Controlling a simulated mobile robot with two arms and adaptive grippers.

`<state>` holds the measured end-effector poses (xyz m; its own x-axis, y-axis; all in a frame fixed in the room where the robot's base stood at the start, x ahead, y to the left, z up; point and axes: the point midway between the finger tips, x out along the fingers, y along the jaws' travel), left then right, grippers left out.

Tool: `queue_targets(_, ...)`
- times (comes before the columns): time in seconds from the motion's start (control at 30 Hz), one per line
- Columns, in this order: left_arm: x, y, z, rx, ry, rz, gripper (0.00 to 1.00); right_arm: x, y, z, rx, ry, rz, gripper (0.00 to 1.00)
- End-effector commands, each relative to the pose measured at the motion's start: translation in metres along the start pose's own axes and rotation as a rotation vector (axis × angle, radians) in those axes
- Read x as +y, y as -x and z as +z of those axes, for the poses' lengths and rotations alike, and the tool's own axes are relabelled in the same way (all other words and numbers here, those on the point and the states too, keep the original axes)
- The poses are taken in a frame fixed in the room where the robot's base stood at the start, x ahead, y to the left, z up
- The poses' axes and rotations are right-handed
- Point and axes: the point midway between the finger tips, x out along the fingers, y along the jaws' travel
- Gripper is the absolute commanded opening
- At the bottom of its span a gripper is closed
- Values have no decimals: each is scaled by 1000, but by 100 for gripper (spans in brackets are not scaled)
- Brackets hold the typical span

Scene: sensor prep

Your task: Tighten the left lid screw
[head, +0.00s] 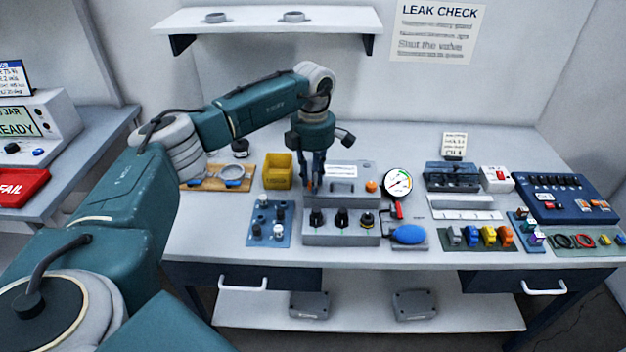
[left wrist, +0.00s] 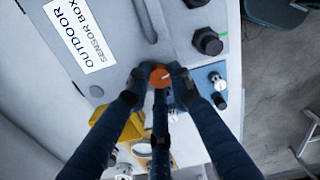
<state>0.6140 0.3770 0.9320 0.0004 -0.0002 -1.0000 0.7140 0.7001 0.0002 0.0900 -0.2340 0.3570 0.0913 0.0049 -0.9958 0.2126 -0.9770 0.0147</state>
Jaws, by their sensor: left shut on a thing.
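The grey outdoor sensor box (head: 358,199) stands near the middle of the table, with a handle on its lid. In the left wrist view its lid (left wrist: 118,52) carries a label reading OUTDOOR SENSOR BOX. My left gripper (head: 312,188) points down at the left end of the lid. In the left wrist view its fingers (left wrist: 158,80) are closed around the orange left lid screw (left wrist: 160,74). In the head view the fingers hide this screw. The right lid screw (head: 371,186) is orange and shows at the lid's other end. My right gripper is not in view.
A grey block with black knobs (head: 342,238) sits directly in front of the box. A yellow bin (head: 278,171) and a blue plate with fittings (head: 269,236) are to its left. A pressure gauge (head: 397,182) and a blue bulb (head: 408,234) are to its right.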

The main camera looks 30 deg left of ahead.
Motion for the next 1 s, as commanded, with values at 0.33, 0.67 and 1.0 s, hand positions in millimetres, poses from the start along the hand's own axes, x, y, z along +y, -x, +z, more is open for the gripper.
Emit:
queue_targets(0.33,0,1,0,-1,-187,1,0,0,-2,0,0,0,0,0)
queue_targets(0.67,0,1,0,-1,-241,1,0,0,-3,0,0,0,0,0)
queue_targets(1.0,0,1,0,-1,-242,1,0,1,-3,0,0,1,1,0)
